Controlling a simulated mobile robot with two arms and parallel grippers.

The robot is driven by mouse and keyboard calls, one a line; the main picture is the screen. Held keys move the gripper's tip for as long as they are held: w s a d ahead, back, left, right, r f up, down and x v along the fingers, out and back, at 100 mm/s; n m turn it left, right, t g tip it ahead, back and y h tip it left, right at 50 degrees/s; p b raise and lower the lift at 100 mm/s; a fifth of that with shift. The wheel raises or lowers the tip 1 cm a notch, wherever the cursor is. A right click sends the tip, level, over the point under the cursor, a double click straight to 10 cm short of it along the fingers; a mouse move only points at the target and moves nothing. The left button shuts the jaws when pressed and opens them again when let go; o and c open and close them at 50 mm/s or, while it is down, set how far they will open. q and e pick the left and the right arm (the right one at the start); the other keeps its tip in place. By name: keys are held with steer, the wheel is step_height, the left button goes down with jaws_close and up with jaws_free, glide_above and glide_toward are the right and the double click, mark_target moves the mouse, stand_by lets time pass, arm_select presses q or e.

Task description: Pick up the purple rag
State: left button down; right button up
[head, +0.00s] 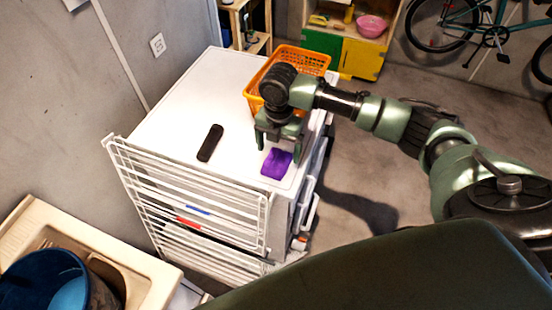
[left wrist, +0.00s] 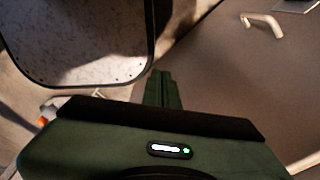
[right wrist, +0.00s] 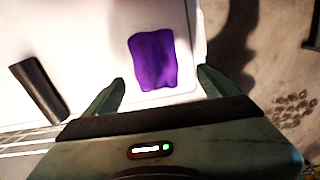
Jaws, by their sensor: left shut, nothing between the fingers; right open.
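The purple rag (head: 277,163) lies folded on the white machine top (head: 180,110), near its front right corner. In the right wrist view the rag (right wrist: 152,60) lies ahead of and between the two fingers. My right gripper (head: 278,145) is open and empty, pointing down just above and behind the rag; it also shows in the right wrist view (right wrist: 160,88). I see no contact with the rag. My left gripper (left wrist: 163,88) is shut and empty in the left wrist view, away from the rag. It does not show in the head view.
A black remote-like object (head: 210,143) lies left of the rag. An orange basket (head: 313,62) stands behind my right gripper. A white drying rack (head: 190,205) leans at the machine's front. A blue bucket (head: 45,280) sits at lower left.

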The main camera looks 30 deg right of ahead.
mark_target(276, 156)
steer(key=f, duration=0.2)
steer(key=w+f+p, duration=0.1)
steer(key=f, duration=0.1)
steer(key=shift+a, duration=0.1)
steer(key=shift+f, duration=0.25)
steer(key=c, duration=1.2)
steer(key=shift+c, duration=1.3)
arm_select(q)
steer(key=shift+w+r, duration=0.15)
steer(key=shift+r, duration=0.55)
arm_select(e)
steer(key=shift+r, duration=0.1)
